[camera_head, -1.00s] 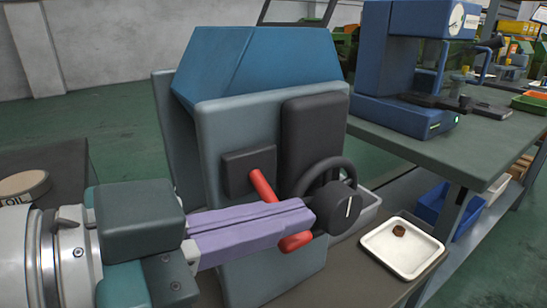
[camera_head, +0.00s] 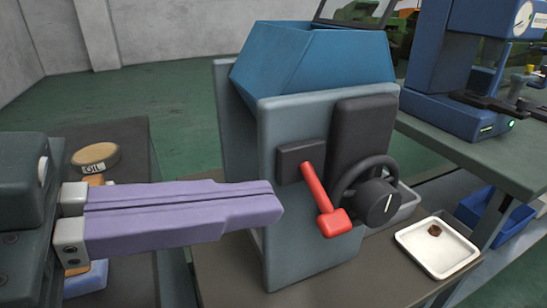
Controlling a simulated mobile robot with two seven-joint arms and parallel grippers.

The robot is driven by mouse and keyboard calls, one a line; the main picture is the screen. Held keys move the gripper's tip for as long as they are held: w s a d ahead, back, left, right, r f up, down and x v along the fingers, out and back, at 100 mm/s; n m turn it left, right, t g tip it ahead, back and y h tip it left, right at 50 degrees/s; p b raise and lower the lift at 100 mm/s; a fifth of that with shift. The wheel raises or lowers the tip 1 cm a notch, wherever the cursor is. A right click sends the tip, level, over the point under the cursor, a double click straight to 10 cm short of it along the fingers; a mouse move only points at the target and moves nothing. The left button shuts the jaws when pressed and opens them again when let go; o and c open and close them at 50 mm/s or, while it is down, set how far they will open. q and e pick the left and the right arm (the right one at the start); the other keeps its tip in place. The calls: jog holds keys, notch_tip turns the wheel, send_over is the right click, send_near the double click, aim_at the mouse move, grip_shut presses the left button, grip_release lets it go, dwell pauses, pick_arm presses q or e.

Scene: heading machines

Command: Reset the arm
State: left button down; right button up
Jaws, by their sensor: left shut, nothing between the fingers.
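My left gripper (camera_head: 278,206) comes in from the left with its long purple fingers shut together and empty. Its tips are to the left of the red lever (camera_head: 319,195), with a gap between them in the picture. The lever slants down to the right from a dark block on the front of the grey machine (camera_head: 296,125) with a blue hopper (camera_head: 318,62). Beside the lever are a dark handwheel (camera_head: 352,172) and a black knob with a white mark (camera_head: 377,205). My right gripper is out of view.
A white tray (camera_head: 467,262) with a small brown part (camera_head: 435,230) lies on the bench at the right. An oil can (camera_head: 95,157) stands behind my left gripper. A blue machine (camera_head: 449,95) stands on a green-topped table at the back right.

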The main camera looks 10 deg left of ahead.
pick_arm(q)
jog(key=shift+s+a+r, duration=0.15)
jog(key=shift+s+a, duration=0.2)
jog(key=s+a+n+g+y+p, duration=0.6)
jog(key=s+a+n+y+p, duration=0.45)
jog(key=p, duration=0.55)
notch_tip(320, 180, up, 36)
jog(key=w+y+p, duration=0.1)
jog(key=p, duration=3.5)
jog(key=shift+w+a, duration=0.15)
jog(key=shift+w, duration=0.05)
